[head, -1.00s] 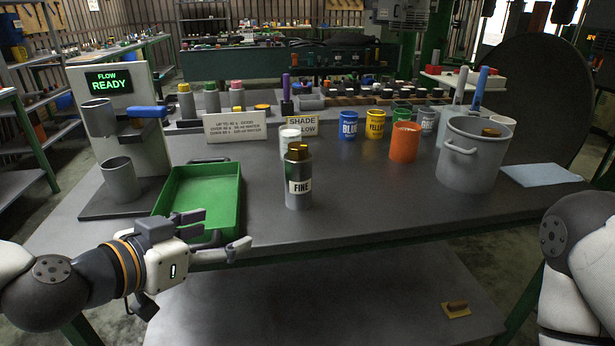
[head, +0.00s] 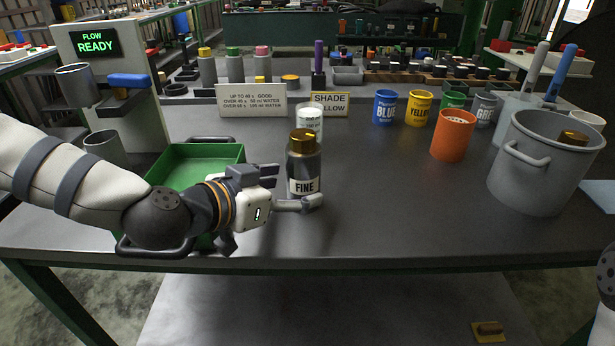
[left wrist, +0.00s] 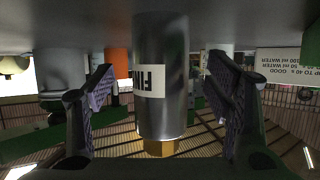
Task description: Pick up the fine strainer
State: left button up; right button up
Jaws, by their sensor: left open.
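The fine strainer (head: 304,166) is a grey metal cylinder with a gold-brown top and a white label reading FINE. It stands upright on the table, right of the green tray. My left gripper (head: 291,188) is open at its lower part, with one finger in front of it near its base. The left wrist view is upside down and shows the strainer (left wrist: 162,75) between the two spread fingers of my left gripper (left wrist: 160,95), with a gap on each side. My right gripper is not in view.
The green tray (head: 229,153) lies under my left forearm. A clear container (head: 309,118) stands just behind the strainer. An orange cup (head: 453,136) and a large grey pot (head: 541,175) stand to the right. The table front right of the strainer is clear.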

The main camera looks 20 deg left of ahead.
aim_at(292, 193)
pick_arm(q)
jog(key=w+f, duration=0.1)
jog(key=w+d+f+b, duration=0.1)
jog(key=w, duration=0.1)
jog(key=shift+w+d+f, duration=0.15)
jog(key=shift+w+f, duration=0.05)
jog(key=shift+f, duration=0.2)
jog(key=shift+w+r, duration=0.1)
jog(key=shift+r, duration=0.1)
grip_shut()
jog(key=shift+r, duration=0.1)
